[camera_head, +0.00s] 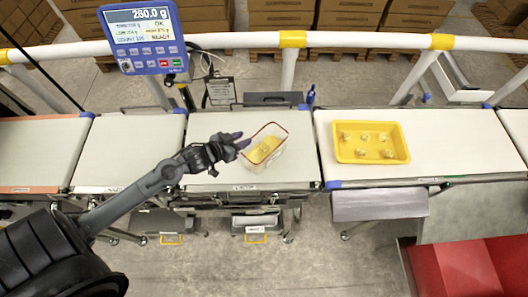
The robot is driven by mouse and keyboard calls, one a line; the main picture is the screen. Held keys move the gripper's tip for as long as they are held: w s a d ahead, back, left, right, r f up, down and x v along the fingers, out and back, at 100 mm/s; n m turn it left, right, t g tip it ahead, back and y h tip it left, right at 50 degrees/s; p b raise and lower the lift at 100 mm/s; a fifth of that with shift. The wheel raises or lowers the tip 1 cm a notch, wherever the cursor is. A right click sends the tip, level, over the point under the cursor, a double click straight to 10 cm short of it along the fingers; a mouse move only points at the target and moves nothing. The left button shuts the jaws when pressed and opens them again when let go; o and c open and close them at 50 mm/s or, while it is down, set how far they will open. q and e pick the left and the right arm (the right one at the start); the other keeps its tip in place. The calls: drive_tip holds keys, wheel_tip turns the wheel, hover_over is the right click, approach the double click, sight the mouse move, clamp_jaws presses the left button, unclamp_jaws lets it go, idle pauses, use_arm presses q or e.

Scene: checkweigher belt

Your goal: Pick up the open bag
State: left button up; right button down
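The open bag (266,150) is clear with a red rim around its mouth and yellow print or contents. It stands on the middle belt section, near that section's right end, and looks slightly turned. My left gripper (241,140) is at the bag's left side, its two dark fingertips apart. The lower fingertip overlaps the bag's left edge in the picture; I cannot tell whether it touches. My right gripper is not in view.
A yellow tray (371,160) with several small pale items sits on the right belt (440,122). A scale display (143,35) reading 260.0 g stands at the back left. A white rail (350,42) runs behind the belts. A red bin (468,268) is at the lower right.

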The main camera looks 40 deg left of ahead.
use_arm(q)
drive_tip(key=shift+x, duration=1.1)
drive_tip(key=x, duration=0.4)
drive_tip(key=shift+s+a+f, duration=0.2)
drive_tip(key=shift+f, duration=0.2)
drive_tip(key=shift+w+f, duration=0.3)
drive_tip(key=shift+w, duration=0.2)
clamp_jaws()
